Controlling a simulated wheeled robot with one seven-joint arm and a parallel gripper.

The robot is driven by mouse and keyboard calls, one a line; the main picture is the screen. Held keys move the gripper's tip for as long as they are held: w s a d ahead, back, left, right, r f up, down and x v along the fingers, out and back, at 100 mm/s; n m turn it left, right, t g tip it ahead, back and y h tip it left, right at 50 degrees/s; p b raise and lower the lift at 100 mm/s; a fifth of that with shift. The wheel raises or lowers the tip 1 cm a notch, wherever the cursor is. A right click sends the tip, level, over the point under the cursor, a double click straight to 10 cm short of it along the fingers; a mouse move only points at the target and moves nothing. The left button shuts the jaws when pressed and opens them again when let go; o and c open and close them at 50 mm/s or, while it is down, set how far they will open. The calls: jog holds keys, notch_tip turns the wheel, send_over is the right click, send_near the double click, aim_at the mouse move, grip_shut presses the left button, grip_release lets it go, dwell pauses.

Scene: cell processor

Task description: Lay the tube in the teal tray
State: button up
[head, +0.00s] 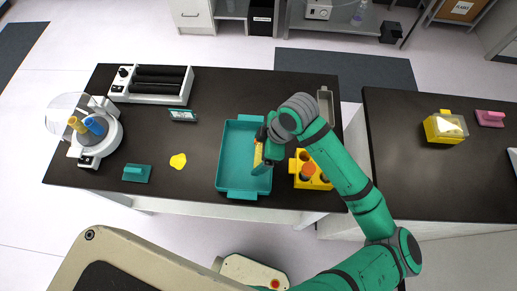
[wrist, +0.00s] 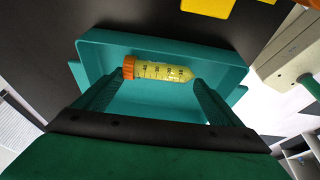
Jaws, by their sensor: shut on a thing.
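The tube (wrist: 160,72) has an orange cap, yellow contents and printed marks. In the wrist view it lies crosswise between the fingertips of my gripper (wrist: 160,80), cap to the left. My gripper is shut on it. The teal tray (head: 230,180) is on the dark bench in the head view, and its floor shows behind the tube in the wrist view (wrist: 225,60). In the head view my gripper (head: 264,158) is over the tray's right part, with the tube (head: 258,158) partly hidden. I cannot tell whether the tube touches the tray floor.
A yellow rack (head: 300,182) with an orange-topped item stands right of the tray. Left of it are a yellow patch (head: 178,161), a teal block (head: 136,173), a small display (head: 183,115) and a round machine (head: 92,135). A roller device (head: 150,85) is at the back left.

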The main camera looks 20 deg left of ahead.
jog(key=o, duration=1.3)
jog(key=shift+r, duration=0.1)
jog(key=v, duration=1)
jog(key=shift+r, duration=0.3)
jog(key=shift+w+d, duration=0.15)
